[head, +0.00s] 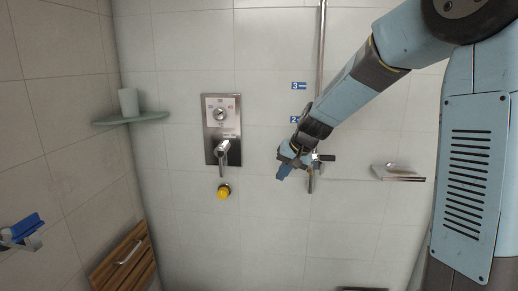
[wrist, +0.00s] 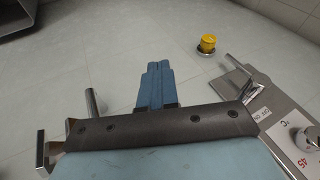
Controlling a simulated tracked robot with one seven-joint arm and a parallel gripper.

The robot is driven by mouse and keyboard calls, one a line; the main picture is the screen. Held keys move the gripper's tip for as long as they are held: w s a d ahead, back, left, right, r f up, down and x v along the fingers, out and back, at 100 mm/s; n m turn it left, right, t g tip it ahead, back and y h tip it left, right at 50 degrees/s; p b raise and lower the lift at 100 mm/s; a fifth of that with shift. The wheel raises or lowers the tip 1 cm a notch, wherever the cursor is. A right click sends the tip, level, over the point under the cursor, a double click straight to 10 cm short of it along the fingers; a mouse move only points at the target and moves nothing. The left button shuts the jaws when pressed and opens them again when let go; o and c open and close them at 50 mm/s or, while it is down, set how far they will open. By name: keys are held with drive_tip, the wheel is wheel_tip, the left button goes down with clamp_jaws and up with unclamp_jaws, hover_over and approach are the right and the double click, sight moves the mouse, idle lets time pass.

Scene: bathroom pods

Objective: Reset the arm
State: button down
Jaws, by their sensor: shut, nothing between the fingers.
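My gripper (head: 284,168) is at the end of my blue arm, in front of the tiled wall, to the right of the shower control panel in the head view. In the wrist view its two blue fingers (wrist: 155,85) lie side by side, pressed together, with nothing between them. My arm reaches in from the upper right of the head view, with the gripper low and pointing left. The gripper overlaps the fittings on the shower rail, and I cannot tell whether it touches them.
A shower control panel (head: 211,152) with a lever (head: 222,152) and a yellow knob (head: 223,192) is left of my gripper. A shower rail (head: 320,60), soap dish (head: 397,173), corner shelf (head: 150,118) with a cup (head: 128,102), and wooden seat (head: 122,262) stand around.

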drive_tip(key=s+d+r+h, duration=0.1)
drive_tip(key=s+d+r, duration=0.1)
drive_tip(key=s+d, duration=0.3)
drive_tip(key=s+d+r+t+h, duration=0.1)
drive_tip(key=s+d, duration=0.4)
drive_tip(key=s, duration=0.9)
drive_tip(key=s+d+r+t+h, duration=0.1)
drive_tip(key=s+d+r, duration=0.3)
drive_tip(key=s, duration=0.5)
drive_tip(key=shift+s+d+n+h, duration=0.3)
drive_tip(key=shift+s+d+h, duration=0.1)
drive_tip(key=shift+d+h, duration=0.5)
drive_tip(key=c, duration=1.8)
unclamp_jaws()
